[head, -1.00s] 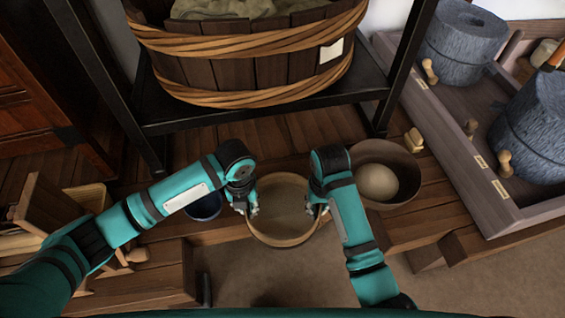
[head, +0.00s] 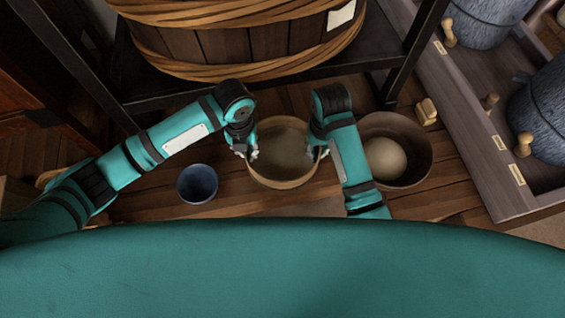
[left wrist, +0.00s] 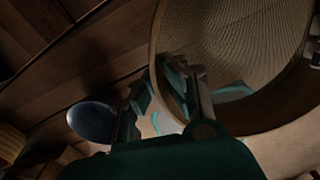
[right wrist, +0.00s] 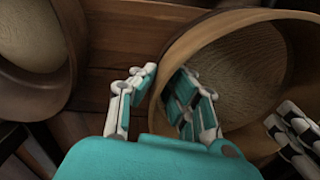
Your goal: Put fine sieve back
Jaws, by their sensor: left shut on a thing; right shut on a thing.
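The fine sieve is a round wooden hoop with a mesh bottom (head: 283,182). It is held between my two grippers in the head view, over the plank bench. My left gripper (head: 246,152) is shut on its left rim, one finger inside the hoop and one outside. In the left wrist view the mesh (left wrist: 240,40) fills the upper right. My right gripper (head: 318,150) is shut on the right rim in the same way. The right wrist view shows the hoop's wall (right wrist: 190,45) between its fingers. I cannot tell whether the sieve touches the bench.
A wooden bowl with a pale round lump (head: 425,165) stands right of the sieve. A blue cup (head: 197,184) stands to the left. A black shelf (head: 290,95) with a large wooden tub (head: 230,48) is behind.

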